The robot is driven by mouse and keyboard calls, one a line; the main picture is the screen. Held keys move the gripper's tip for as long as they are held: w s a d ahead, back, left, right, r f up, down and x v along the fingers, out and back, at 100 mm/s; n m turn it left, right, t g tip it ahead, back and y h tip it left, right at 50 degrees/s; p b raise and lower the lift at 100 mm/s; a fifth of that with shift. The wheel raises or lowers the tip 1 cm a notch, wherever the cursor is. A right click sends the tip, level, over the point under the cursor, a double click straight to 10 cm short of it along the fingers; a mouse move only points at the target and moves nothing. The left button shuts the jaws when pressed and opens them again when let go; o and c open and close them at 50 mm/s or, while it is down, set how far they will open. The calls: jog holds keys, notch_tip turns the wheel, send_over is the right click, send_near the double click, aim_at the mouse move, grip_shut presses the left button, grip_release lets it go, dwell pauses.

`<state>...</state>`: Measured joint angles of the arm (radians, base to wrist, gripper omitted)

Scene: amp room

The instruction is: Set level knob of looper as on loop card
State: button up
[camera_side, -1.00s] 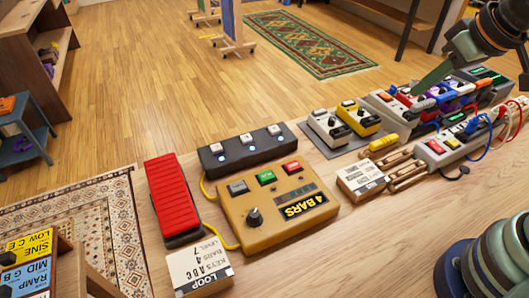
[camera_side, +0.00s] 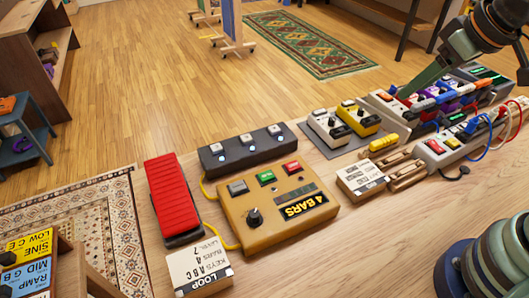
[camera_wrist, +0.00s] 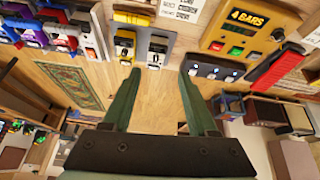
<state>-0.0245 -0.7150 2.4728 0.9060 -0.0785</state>
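The looper (camera_side: 232,222) is an amber box with a black knob (camera_side: 255,217), grey, green and red buttons and a "4 BARS" display. The knob's pointer is too small to read.
A red treadle pedal (camera_side: 172,196) and a black footswitch bar (camera_side: 240,149) stand beside and behind the looper. A white pedal (camera_side: 328,128), a yellow pedal (camera_side: 358,118) and another card (camera_side: 361,180) lie to its right. Bare tabletop (camera_side: 330,245) is in front.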

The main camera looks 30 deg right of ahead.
jog(key=w+a+n+g+y, duration=0.15)
jog(key=w+a+n, duration=0.25)
jog(key=a+n, duration=0.55)
jog(key=n+g+h, duration=0.1)
jog(key=n+g, duration=0.3)
jog(key=n, duration=2.3)
send_over(255, 213)
notch_tip(255, 213, down, 9)
notch_tip(255, 213, down, 11)
jog(key=shift+f, duration=0.2)
grip_shut()
